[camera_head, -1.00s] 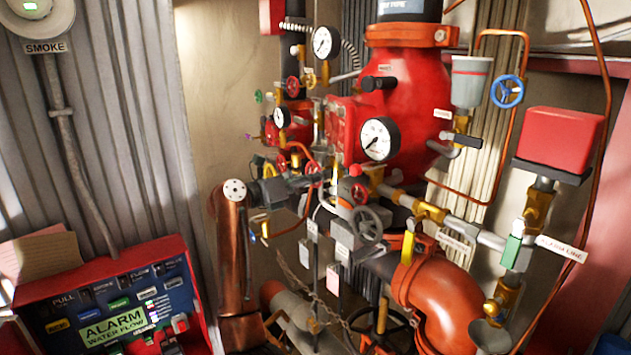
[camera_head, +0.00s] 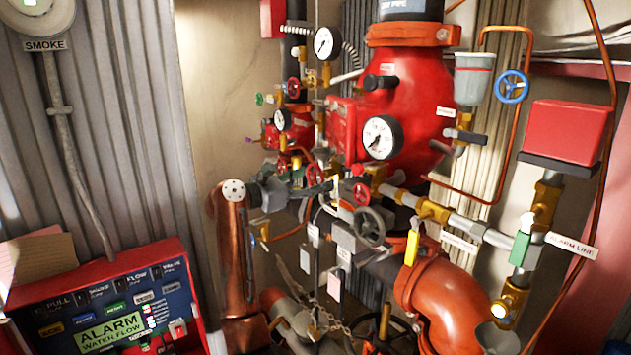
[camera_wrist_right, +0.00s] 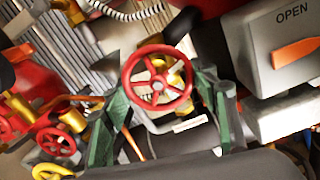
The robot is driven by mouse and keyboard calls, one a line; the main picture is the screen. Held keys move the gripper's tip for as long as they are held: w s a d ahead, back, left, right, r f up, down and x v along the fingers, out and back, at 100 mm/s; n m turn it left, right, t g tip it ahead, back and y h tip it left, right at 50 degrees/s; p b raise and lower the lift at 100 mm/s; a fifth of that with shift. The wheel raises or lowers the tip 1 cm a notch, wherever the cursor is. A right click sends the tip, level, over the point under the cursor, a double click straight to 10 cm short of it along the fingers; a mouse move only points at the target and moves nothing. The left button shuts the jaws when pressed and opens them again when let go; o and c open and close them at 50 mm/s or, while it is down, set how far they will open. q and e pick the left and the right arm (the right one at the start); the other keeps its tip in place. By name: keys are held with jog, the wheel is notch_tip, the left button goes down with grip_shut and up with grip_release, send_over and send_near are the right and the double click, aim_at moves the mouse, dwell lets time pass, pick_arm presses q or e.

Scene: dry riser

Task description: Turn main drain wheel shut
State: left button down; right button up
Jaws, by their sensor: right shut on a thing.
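My right gripper (camera_head: 304,179) reaches in from the left in the head view, at the valves in front of the riser. It is shut on a small red handwheel (camera_head: 315,174). In the right wrist view, the green fingers of the gripper (camera_wrist_right: 162,88) stand on either side of the red spoked handwheel (camera_wrist_right: 136,72), with brass fittings behind it. I cannot read a label that marks this wheel as the main drain. A grey handwheel (camera_head: 370,227) sits lower right of it. My left gripper is not in view.
A red alarm panel (camera_head: 188,262) stands at the lower left. Gauges, pipes and hanging tags crowd the riser (camera_head: 410,85). In the right wrist view, a grey box marked OPEN (camera_wrist_right: 262,45) is close on the right, and another red wheel (camera_wrist_right: 56,142) is at the left.

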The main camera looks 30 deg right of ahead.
jog(key=shift+f, duration=0.1)
dwell(0.3)
jog(key=o, duration=1.2)
jog(key=shift+c, duration=0.2)
jog(key=a, duration=1.2)
jog(key=shift+s, duration=0.45)
